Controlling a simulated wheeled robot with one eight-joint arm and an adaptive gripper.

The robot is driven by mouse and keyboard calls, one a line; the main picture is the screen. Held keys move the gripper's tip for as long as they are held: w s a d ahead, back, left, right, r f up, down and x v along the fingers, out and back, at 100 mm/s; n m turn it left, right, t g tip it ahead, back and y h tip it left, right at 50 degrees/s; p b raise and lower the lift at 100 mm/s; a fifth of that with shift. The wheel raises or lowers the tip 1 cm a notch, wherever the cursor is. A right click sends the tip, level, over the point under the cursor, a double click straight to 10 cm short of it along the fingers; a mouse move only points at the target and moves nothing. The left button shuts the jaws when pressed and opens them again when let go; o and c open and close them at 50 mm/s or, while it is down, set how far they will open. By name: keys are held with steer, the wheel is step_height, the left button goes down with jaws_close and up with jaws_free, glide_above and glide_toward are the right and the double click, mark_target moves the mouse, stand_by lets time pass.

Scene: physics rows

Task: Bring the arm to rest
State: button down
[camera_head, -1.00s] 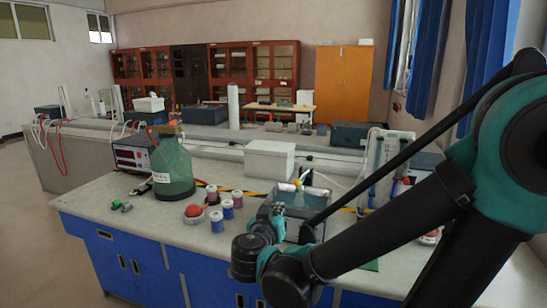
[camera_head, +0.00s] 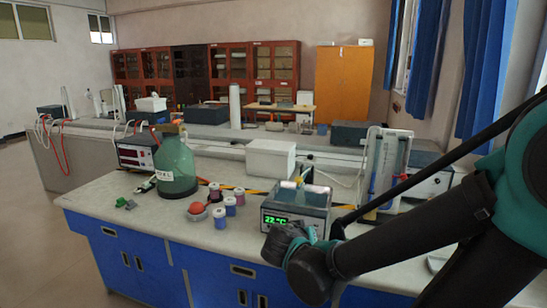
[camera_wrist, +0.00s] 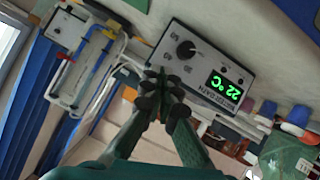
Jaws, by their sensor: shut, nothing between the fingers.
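My arm (camera_head: 400,235) reaches in from the right in the head view, over the front edge of the near bench. Its wrist end is in front of a grey water bath (camera_head: 310,197) with a green "22 °C" display. My gripper shows in the wrist view (camera_wrist: 164,80). Its dark fingers are together with nothing between them. Behind the fingertips is the bath's front panel (camera_wrist: 188,68) with its black knob and lit display. I cannot tell the exact gap between fingertips and panel.
The bench's left front is mostly clear.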

steer(key=s+d+f+n+g+y, duration=0.1)
steer(key=s+d+f+g+y, duration=0.4)
steer(key=s+f, duration=0.5)
steer(key=shift+d+f+g+y, duration=0.3)
steer(key=shift+d+f+g, duration=0.5)
steer(key=shift+d+f, duration=0.5)
steer(key=shift+d+r, duration=0.1)
steer(key=shift+r, duration=0.05)
stand_by(0.3)
steer(key=c, duration=2.3)
jaws_free()
